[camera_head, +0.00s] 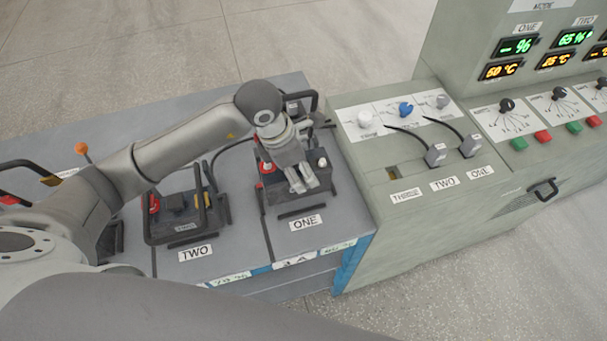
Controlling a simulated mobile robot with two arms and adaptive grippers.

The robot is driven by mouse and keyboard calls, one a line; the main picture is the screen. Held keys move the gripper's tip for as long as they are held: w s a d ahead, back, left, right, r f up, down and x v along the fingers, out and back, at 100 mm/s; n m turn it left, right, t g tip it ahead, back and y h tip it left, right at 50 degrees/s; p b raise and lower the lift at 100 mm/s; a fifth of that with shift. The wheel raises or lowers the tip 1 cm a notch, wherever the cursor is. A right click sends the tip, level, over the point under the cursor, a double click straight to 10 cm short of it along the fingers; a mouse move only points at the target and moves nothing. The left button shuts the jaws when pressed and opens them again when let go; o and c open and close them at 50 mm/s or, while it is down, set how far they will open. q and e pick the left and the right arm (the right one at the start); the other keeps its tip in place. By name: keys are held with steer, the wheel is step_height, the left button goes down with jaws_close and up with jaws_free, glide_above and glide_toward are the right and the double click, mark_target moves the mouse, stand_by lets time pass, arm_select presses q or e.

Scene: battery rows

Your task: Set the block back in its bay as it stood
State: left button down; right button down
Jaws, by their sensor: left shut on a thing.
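A dark battery block (318,190) with a red cap and a pale cap is at the bay labelled ONE (306,223), at the right end of the grey bench. My left gripper (302,186) reaches down over it from the left and is shut on the block, hiding its middle and most of its handle. The block looks about upright. I cannot tell whether its underside touches the bay floor. My right gripper is not in view.
A second block (175,222) with a raised black handle stands in bay TWO, left of bay ONE. A green console (365,215) with knobs, plugs and cables rises close on the right. A black handle and cable (312,104) lie behind bay ONE.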

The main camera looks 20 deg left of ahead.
arm_select(q)
steer(key=shift+d+f+b, duration=0.1)
steer(key=shift+f+b, duration=0.65)
steer(key=shift+f, duration=0.8)
steer(key=shift+f, duration=0.1)
steer(key=c, duration=0.7)
jaws_free()
steer(key=shift+s+f, duration=0.1)
steer(key=shift+f, duration=0.05)
steer(key=shift+c, duration=0.2)
